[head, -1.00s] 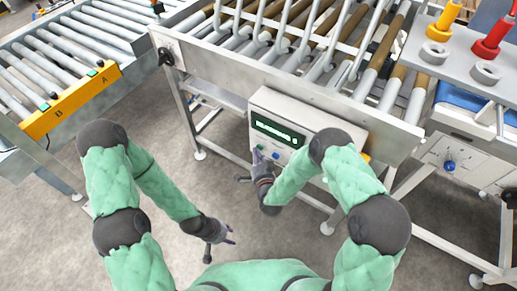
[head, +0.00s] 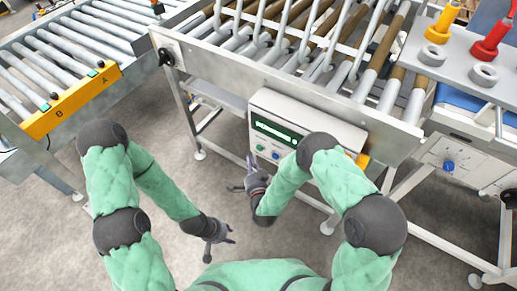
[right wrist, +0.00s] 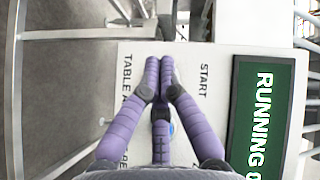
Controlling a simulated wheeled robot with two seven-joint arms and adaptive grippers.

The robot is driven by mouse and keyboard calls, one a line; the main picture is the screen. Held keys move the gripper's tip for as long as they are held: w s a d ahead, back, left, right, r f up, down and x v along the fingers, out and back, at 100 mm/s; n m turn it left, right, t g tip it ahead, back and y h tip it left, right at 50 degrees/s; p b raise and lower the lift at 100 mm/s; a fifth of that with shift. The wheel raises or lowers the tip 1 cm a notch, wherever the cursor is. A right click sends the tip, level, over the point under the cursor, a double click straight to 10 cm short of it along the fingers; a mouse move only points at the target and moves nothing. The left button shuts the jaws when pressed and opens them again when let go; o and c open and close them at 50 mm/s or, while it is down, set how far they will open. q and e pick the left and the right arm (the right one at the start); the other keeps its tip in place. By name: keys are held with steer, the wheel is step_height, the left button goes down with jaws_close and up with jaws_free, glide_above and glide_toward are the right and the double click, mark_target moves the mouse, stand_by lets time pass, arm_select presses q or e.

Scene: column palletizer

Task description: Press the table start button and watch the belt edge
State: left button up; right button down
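The white control panel (head: 330,128) hangs on the roller table's front side, with a green-lit display (head: 275,130). In the right wrist view the display (right wrist: 259,118) reads RUNNING, its end cut off. A green button (head: 260,147) and a blue button (head: 275,155) sit below the display. My left gripper (head: 222,236) is open and empty over the floor.
The roller table (head: 290,45) spans the upper middle; no load shows on it. Another roller conveyor (head: 70,45) with a yellow strip (head: 70,102) stands left. A grey shelf (head: 470,60) holds red and yellow pieces at right. The floor between is clear.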

steer(key=shift+s+a, duration=0.6)
steer(key=shift+s, duration=0.3)
steer(key=s+d+f+n+g, duration=0.25)
steer(key=d+f+g, duration=0.2)
steer(key=f, duration=0.25)
steer(key=s+d+f+n+g, duration=0.2)
steer(key=s+g, duration=0.3)
steer(key=s, duration=0.5)
steer(key=s+d+f+n+g+y, duration=0.1)
steer(key=s+d+f+n+g, duration=0.1)
steer(key=s+g, duration=0.4)
steer(key=s+d+n, duration=0.1)
steer(key=s+d, duration=0.1)
steer(key=s, duration=0.2)
steer(key=shift+f, duration=0.35)
steer(key=shift+d+g, duration=0.1)
steer(key=shift+g, duration=0.15)
